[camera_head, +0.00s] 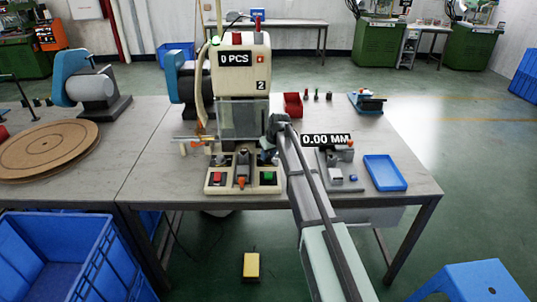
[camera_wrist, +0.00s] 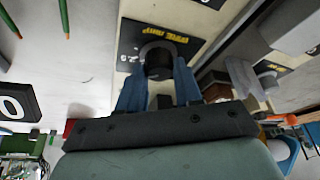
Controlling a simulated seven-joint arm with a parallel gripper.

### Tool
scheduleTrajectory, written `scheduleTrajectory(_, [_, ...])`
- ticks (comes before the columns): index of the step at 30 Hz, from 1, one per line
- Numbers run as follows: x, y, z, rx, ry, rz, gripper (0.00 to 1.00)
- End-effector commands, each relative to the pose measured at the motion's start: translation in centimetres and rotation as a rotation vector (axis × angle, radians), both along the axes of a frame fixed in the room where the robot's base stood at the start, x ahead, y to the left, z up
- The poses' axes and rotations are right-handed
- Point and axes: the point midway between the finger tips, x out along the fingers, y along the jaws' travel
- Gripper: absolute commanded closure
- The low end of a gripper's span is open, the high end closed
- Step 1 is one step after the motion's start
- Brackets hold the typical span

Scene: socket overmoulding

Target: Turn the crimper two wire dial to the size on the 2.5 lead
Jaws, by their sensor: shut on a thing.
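The crimper (camera_head: 240,82), a cream machine with a "0 PCS" display and a "2" plate, stands on the bench in the head view. In the wrist view a round dark dial (camera_wrist: 158,54) with a grey rim sits on a black plate with yellow lettering. My gripper (camera_wrist: 158,86) has its two blue fingers shut on either side of the dial. In the head view my gripper (camera_head: 270,152) is at the crimper's lower right side, and the dial is hidden there. The dial's lettering is upside down and too blurred to read surely. I cannot identify the 2.5 lead.
A red and green button box (camera_head: 241,182) is at the crimper's front. A gauge reading "0.00 MM" (camera_head: 326,140) and a blue tray (camera_head: 385,172) are to the right. A red bin (camera_head: 292,105) stands behind. A round brown board (camera_head: 45,148) lies at left.

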Motion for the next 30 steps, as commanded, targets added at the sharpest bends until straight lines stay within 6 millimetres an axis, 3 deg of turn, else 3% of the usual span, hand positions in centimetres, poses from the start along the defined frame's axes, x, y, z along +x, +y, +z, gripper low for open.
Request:
scheduleTrajectory(5, [0.0, 0.0, 0.0, -0.001, 0.001, 0.001, 0.96])
scheduleTrajectory(6, [0.0, 0.0, 0.0, -0.001, 0.001, 0.001, 0.63])
scheduleTrajectory(13, [0.0, 0.0, 0.0, 0.0, 0.001, 0.001, 0.41])
scheduleTrajectory(23, [-0.1, -0.1, 0.3, 0.0, 0.0, 0.001, 0.4])
scheduleTrajectory(30, [-1.2, -0.7, 3.2, 0.001, -0.002, 0.001, 0.4])
